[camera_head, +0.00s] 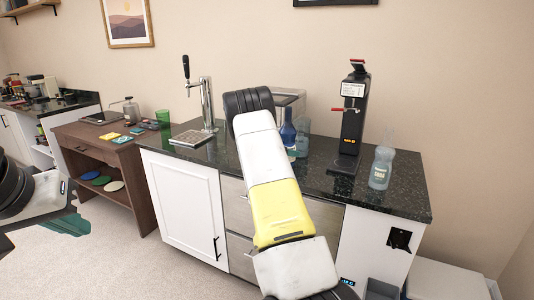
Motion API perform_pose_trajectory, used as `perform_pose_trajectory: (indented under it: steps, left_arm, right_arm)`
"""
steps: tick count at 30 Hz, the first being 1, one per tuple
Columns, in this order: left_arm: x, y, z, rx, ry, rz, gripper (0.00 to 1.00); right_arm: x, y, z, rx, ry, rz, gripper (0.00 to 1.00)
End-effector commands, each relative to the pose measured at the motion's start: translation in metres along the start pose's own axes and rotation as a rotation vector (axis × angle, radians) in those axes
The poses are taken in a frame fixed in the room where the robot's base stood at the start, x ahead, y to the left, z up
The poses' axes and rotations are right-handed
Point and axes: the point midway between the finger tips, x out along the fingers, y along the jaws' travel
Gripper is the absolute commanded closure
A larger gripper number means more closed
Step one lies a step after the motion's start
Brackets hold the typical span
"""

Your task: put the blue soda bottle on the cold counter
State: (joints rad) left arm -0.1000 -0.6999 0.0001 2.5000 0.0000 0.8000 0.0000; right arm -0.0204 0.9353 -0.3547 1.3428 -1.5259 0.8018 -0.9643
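A dark blue bottle (288,132) stands upright on the black speckled counter (410,200), partly hidden by my arm. A pale blue clear bottle (381,167) stands on the same counter near its right end. My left gripper (66,222) is at the left edge, low and well away from the counter, with teal finger parts showing; its opening is unclear and I see nothing held. A white and yellow arm of mine crosses the middle, in front of the counter; my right gripper does not show.
A beer tap (207,105) with a drip tray stands on the counter's left. A brown wooden shelf table (140,180) is to the left. A grey bin (381,289) is below the counter's right end.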

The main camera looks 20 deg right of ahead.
Motion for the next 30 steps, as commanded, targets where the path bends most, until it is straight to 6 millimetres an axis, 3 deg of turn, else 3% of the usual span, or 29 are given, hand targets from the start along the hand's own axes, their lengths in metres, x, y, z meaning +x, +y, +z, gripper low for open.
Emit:
perform_pose_trajectory:
  steps: [8,20,21,24,30]
  left_arm:
    - [0.0,0.0,0.0,0.0,0.0,0.0,1.0]
    - [0.0,0.0,0.0,0.0,0.0,0.0,1.0]
    - [0.0,0.0,0.0,0.0,0.0,0.0,1.0]
    - [0.0,0.0,0.0,0.0,0.0,0.0,1.0]
    - [0.0,0.0,0.0,0.0,0.0,0.0,1.0]
  right_arm:
    - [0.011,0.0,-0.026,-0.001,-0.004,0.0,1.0]
    - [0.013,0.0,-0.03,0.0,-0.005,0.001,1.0]
    - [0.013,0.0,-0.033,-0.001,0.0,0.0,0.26]
    - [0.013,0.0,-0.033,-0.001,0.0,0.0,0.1]
    - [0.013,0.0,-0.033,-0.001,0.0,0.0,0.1]
